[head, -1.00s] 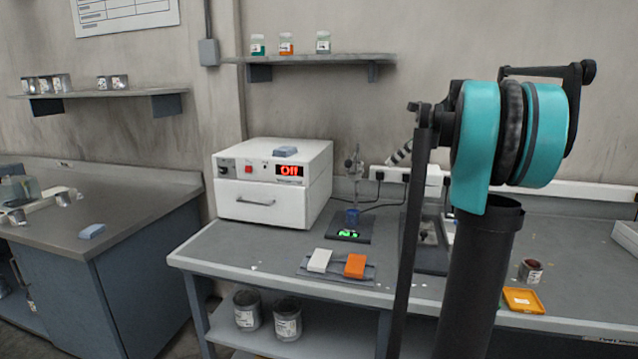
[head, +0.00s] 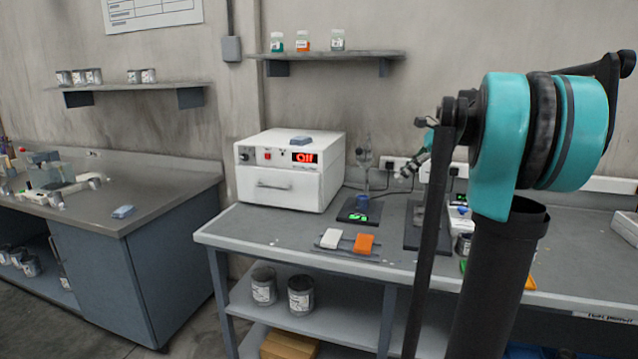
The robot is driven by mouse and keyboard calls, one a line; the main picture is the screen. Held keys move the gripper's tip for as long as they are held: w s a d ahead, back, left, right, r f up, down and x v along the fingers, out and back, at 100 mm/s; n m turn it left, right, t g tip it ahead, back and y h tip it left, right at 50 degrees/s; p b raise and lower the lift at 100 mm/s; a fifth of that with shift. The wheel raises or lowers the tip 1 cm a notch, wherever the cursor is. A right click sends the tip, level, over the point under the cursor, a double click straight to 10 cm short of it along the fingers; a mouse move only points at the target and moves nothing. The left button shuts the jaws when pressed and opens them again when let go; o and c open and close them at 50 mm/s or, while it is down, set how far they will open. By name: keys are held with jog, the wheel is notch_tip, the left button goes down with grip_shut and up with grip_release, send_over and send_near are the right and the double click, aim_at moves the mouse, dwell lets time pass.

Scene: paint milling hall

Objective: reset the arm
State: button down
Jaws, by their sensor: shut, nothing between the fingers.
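My arm, with its teal joint, stands large at the right of the head view. My gripper (head: 409,170) shows small and dark just left of the black arm link, above the bench and near the wall sockets. It is shut and holds nothing that I can see. Part of it and the wrist behind it are hidden by the link.
A white oven (head: 290,171) reading "Off" stands on the grey bench (head: 262,231). A wall shelf (head: 330,55) hangs above.

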jog(key=s+a+f+n+h, duration=0.1)
jog(key=s+f+n+h, duration=0.1)
jog(key=s+f+n, duration=0.4)
jog(key=s+a+f+n+t+h, duration=0.1)
jog(key=s+a+f+n+h, duration=0.1)
jog(key=s+f+n, duration=0.5)
jog(key=s+a+f+n+h, duration=0.2)
jog(key=s+f+n, duration=0.4)
jog(key=s+f, duration=0.7)
notch_tip(320, 180, down, 8)
jog(key=shift+f+n+t+h, duration=0.1)
jog(key=shift+n+t+h, duration=0.25)
jog(key=shift+h, duration=0.35)
